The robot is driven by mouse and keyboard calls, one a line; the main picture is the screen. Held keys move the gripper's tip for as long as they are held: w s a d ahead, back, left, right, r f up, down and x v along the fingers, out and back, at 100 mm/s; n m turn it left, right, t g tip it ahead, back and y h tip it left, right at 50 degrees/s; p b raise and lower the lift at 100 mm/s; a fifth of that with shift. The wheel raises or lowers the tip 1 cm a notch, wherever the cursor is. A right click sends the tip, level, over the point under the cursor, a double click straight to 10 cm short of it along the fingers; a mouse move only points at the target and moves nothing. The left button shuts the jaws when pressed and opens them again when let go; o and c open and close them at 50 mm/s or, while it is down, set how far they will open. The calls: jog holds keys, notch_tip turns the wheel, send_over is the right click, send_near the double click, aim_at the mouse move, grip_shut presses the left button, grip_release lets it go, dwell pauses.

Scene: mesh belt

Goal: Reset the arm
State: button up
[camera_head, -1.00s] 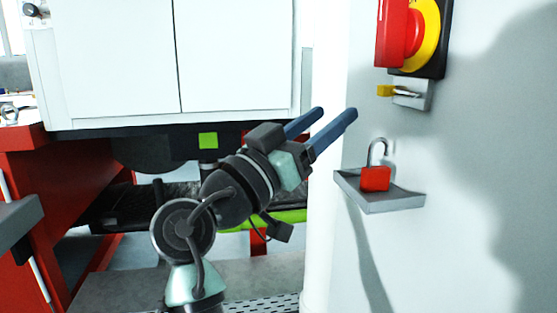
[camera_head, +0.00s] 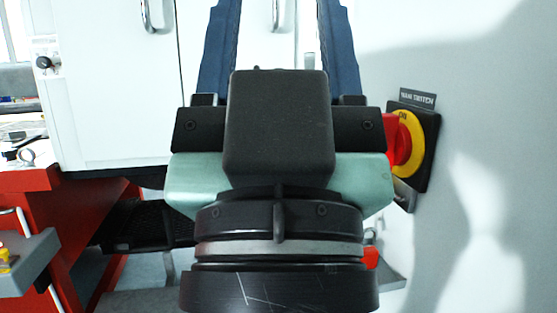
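My gripper (camera_head: 279,12) fills the middle of the head view, close to the camera and pointing up and away. Its two blue fingers stand wide apart, with nothing between them. The fingertips reach the top edge of the picture. In front of the fingers I see the dark gripper body and my dark wrist.
A red and yellow main switch (camera_head: 412,140) is on the pale wall to the right. Below it, a red padlock (camera_head: 370,257) on a small grey shelf (camera_head: 391,284) is mostly hidden by my wrist. A white cabinet (camera_head: 105,100) stands behind, and a red bench (camera_head: 85,215) at left.

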notch_tip(320, 180, up, 28)
jog(key=p, duration=2.6)
jog(key=shift+r, duration=0.15)
